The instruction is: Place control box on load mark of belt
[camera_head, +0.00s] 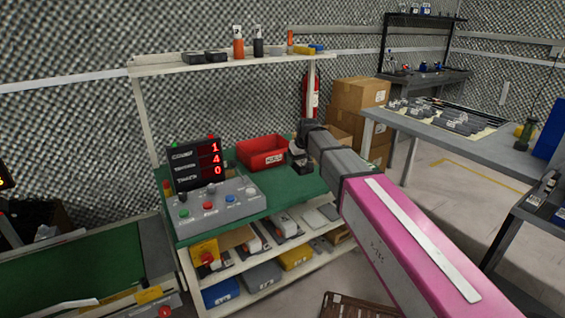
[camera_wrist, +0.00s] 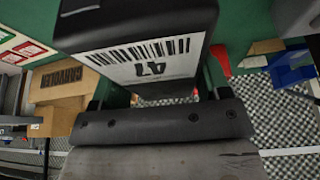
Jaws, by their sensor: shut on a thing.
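My gripper (camera_head: 300,152) is over the right part of a green-topped workbench (camera_head: 282,192), to the right of the red bin. In the wrist view, my gripper (camera_wrist: 162,92) is shut on a dark box with a white barcode label reading 47, which I take as the control box (camera_wrist: 140,22). In the head view the box is small and dark below the gripper, and I cannot tell whether it touches the bench. A green belt-like surface (camera_head: 60,278) with grey edges lies at the lower left. I cannot make out a load mark on it.
A grey button console (camera_head: 213,208) and a red-digit display (camera_head: 195,163) stand on the bench left of the red bin (camera_head: 262,152). A shelf (camera_head: 220,65) with bottles is above. Cardboard boxes (camera_head: 358,97) stand behind. A grey table (camera_head: 455,132) with parts is at right.

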